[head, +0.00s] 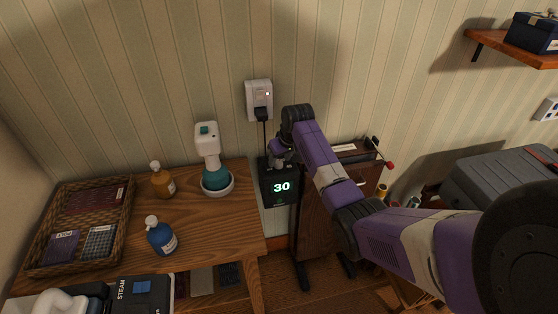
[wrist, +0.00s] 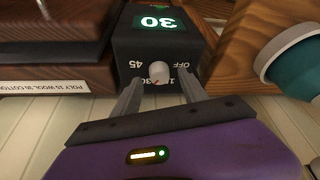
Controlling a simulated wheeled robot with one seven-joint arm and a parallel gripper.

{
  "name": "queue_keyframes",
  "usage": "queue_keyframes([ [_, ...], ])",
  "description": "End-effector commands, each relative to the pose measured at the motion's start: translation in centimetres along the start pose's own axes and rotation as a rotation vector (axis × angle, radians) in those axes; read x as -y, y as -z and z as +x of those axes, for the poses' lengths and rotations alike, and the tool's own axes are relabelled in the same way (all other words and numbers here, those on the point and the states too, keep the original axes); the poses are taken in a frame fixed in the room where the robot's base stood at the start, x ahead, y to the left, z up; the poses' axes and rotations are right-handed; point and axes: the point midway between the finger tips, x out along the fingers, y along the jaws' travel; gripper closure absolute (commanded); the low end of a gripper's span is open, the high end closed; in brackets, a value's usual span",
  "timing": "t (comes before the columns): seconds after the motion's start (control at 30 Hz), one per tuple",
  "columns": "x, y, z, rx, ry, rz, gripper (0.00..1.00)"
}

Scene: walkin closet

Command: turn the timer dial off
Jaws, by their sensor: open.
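The timer (head: 280,187) is a black box with a lit display reading 30, below a wall outlet. In the wrist view the timer (wrist: 185,50) appears upside down, with its pale round dial (wrist: 159,72) on the face toward me. In the head view my gripper (head: 280,160) is at the timer's top, partly hidden by my arm.
A wall outlet (head: 259,95) with a black plug and cord sits above the timer. A wooden table (head: 205,225) at left holds a basket (head: 122,225), bottles and a white-and-teal device (head: 208,150). A dark wooden cabinet (head: 318,225) stands close at right.

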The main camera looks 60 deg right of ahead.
Motion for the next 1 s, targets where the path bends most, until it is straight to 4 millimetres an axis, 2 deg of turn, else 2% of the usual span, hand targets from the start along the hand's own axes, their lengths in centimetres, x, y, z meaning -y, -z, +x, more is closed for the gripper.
queue_keyframes([
  [0.2, 0.0, 0.1, 1.5, -0.001, -0.001, 0.001, 0.49],
  [0.47, 0.0, 0.1, 1.6, -0.001, 0.0, 0.001, 0.49],
  [0.5, 0.0, 0.1, 1.6, -0.001, 0.0, 0.001, 0.51],
  [0.7, 0.0, 0.0, 1.6, -0.001, 0.0, 0.002, 0.9],
  [0.77, 0.0, 0.0, 1.6, -0.001, 0.0, 0.002, 1.0],
  [1.0, -0.1, 0.0, 1.6, 0.0, 0.004, -0.008, 1.0],
])
